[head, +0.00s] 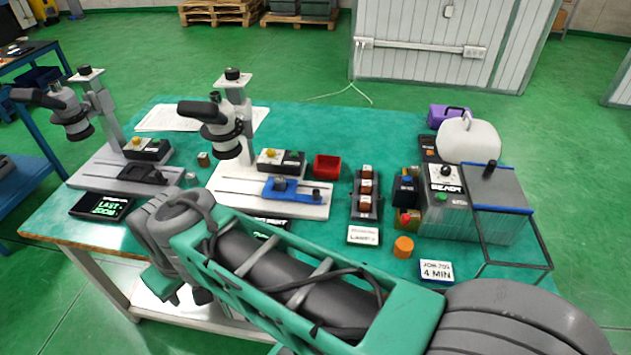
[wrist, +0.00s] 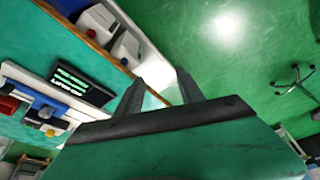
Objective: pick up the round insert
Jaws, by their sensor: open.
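My gripper (wrist: 159,84) is open and empty in the wrist view, its two dark fingers apart over the bench's front edge and the floor. In the head view my arm crosses the front of the bench and hides much of its gripper end. I cannot tell for sure which piece is the round insert. A small grey round piece (head: 192,179) lies between the two microscope stands. A small brownish block (head: 203,159) sits behind it. An orange cylinder (head: 403,247) stands at the right front, far from my gripper.
Two microscopes (head: 70,115) (head: 226,125) stand on the green-topped bench (head: 320,115). A red bin (head: 327,167), a dark rack (head: 366,192) of copper-coloured pieces and a grey machine (head: 445,200) with a wire-framed box stand rightward. A display (wrist: 75,80) shows in the wrist view.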

